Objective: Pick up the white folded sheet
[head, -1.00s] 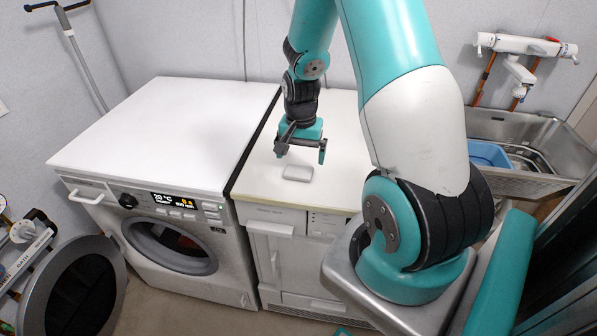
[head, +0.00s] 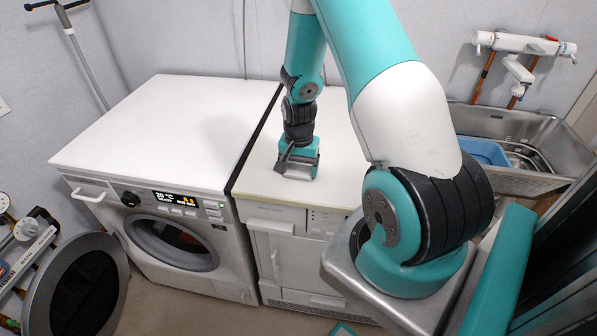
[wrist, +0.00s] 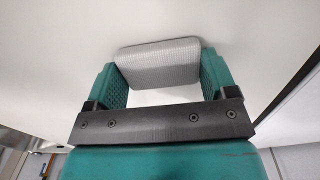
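The white folded sheet (wrist: 158,58) looks like a small rounded, pale grey-white pad in the wrist view. It sits between the two teal fingers of my gripper (wrist: 160,72), with a finger against each side edge. In the head view my gripper (head: 299,170) is low over the white top of the right-hand appliance (head: 258,187), closed in around the sheet. The sheet is mostly hidden there by the gripper. I cannot tell whether it is clear of the surface.
A washing machine (head: 140,140) stands to the left, with a dark gap between the two tops. A steel sink (head: 545,140) with a blue basin (head: 485,152) and a wall tap (head: 525,44) are at the right. The surface around the gripper is clear.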

